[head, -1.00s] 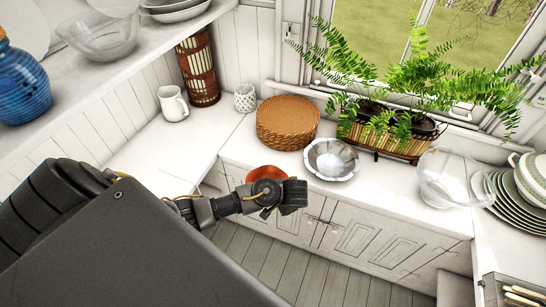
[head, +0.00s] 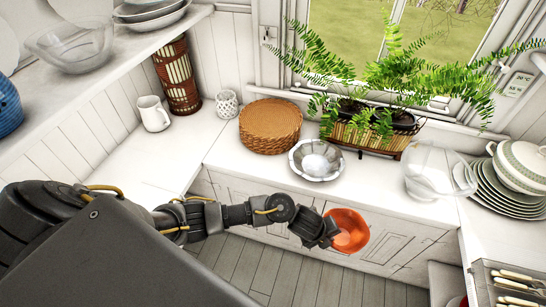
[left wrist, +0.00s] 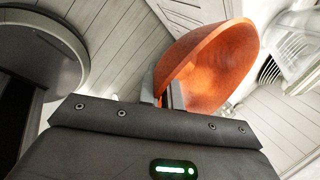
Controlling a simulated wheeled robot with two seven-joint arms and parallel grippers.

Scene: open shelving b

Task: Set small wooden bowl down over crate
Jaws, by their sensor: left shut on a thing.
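The small wooden bowl (head: 352,228) is orange-red and hangs in the air in front of the white lower cabinets. My left gripper (head: 331,234) is shut on its rim. In the left wrist view the bowl (left wrist: 212,62) is tilted steeply, with its rim between the fingers (left wrist: 172,94). A grey, crate-like box (head: 484,282) with cutlery stands at the lower right edge, cut off by the frame. I cannot tell for sure that it is the crate. It is apart from the bowl, to its right. My right gripper is not in view.
The counter holds a wicker stack (head: 270,126), a metal bowl (head: 316,160), a planter with ferns (head: 372,137), a glass bowl (head: 430,172) and stacked plates (head: 505,190). A white jug (head: 153,114) stands at left. Floor space below the bowl looks clear.

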